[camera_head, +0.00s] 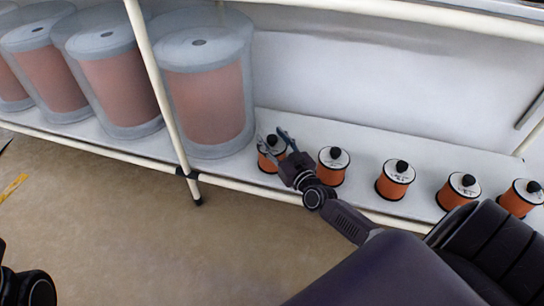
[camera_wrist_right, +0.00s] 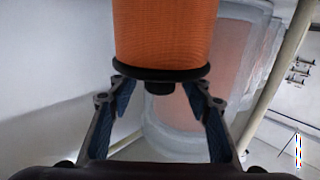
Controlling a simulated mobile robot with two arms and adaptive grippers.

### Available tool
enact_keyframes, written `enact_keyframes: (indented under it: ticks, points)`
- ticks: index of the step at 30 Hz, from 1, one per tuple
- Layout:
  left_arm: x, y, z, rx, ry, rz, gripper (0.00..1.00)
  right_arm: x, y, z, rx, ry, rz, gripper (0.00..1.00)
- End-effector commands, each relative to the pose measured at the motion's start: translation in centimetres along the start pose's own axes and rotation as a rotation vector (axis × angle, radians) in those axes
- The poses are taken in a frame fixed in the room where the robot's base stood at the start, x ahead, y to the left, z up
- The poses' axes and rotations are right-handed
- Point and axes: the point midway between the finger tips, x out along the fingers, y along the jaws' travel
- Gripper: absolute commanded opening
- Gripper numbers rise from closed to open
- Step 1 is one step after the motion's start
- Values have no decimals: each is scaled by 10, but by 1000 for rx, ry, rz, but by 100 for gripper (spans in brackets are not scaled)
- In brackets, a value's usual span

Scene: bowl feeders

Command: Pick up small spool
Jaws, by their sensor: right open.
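Several small orange spools with white tops and black knobs stand in a row on the white shelf. The leftmost small spool (camera_head: 268,160) is partly hidden by my right gripper (camera_head: 272,141), whose fingers are over its top. In the right wrist view this spool (camera_wrist_right: 162,38) fills the upper middle. Its black rim and knob lie toward the open fingers of the right gripper (camera_wrist_right: 161,92), one finger on each side. I cannot tell whether the fingers touch it. The right gripper holds nothing.
Other small spools (camera_head: 333,167) stand to the right, one close beside my right gripper. Large covered spools (camera_head: 205,100) stand to the left. A pale rack post (camera_head: 160,85) and front rail (camera_head: 90,146) border the shelf. The floor in front (camera_head: 130,230) is mostly clear.

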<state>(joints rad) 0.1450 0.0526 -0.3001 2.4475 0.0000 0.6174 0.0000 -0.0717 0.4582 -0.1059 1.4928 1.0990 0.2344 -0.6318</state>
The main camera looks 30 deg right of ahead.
Motion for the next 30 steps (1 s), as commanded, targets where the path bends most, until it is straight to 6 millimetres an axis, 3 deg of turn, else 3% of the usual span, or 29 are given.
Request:
enact_keyframes:
  ticks: [4, 16, 30]
  points:
    - [0, 0, 0, 0, 0, 0, 40, 0, 0, 0, 0, 0, 0, 44]
    - [0, 0, 0, 0, 0, 0, 40, 0, 0, 0, 0, 0, 0, 0]
    - [1, 0, 0, -1, -1, -1, 40, 1, 1, -6, 0, 12, 2, 0]
